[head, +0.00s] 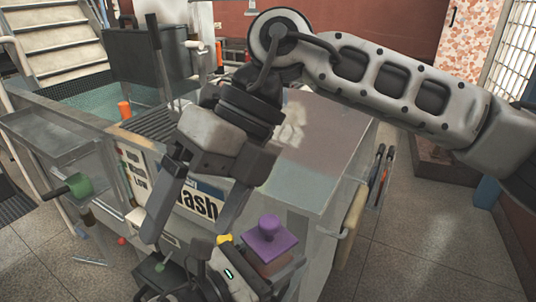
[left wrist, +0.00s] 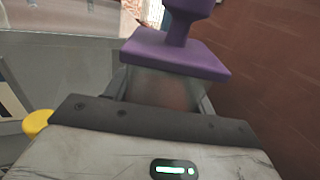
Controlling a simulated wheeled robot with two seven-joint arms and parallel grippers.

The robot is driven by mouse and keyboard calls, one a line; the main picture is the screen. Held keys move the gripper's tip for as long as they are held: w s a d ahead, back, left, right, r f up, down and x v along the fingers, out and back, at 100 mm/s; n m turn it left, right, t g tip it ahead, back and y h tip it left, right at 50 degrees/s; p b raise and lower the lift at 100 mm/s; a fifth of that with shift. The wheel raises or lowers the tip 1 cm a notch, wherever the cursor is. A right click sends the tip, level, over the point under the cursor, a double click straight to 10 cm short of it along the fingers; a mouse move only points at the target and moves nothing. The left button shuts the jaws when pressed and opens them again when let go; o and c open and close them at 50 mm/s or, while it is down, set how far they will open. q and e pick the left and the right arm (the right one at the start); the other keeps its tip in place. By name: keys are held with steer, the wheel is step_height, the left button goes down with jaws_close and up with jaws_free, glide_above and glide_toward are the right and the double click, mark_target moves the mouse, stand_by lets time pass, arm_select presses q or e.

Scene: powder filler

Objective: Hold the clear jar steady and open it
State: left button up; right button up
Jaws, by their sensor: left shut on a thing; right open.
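The clear jar (left wrist: 160,88) has a purple square lid with a knob (left wrist: 175,52), and the lid sits on top of the jar. In the head view the purple lid (head: 268,238) is at the bottom centre, and most of the jar body below it is hidden. My left gripper (head: 274,268) is shut on the jar body, with its fingers on either side below the lid. My right gripper (head: 188,230) is open and empty, pointing down to the left of the lid and apart from it.
A large grey machine or sink unit (head: 335,160) with a "Wash" sign (head: 200,203) stands behind the grippers. A metal tray (head: 50,140) and a green-ended handle (head: 78,186) are at the left. Tools (head: 378,175) hang at its right side. Floor (head: 420,240) is clear at the right.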

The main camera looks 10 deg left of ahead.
mark_target(268, 223)
steer(key=w+d+r+m+t+h, duration=0.1)
steer(key=w+d+r+t+h, duration=0.2)
steer(key=w+d+t+h, duration=0.3)
steer(key=shift+g+y, duration=0.3)
steer(key=shift+y, duration=0.3)
steer(key=f, duration=0.8)
steer(key=w+f, duration=0.1)
steer(key=f, duration=0.3)
steer(key=shift+w+d, duration=0.1)
steer(key=c, duration=1.2)
steer(key=shift+r, duration=0.25)
steer(key=shift+r, duration=0.9)
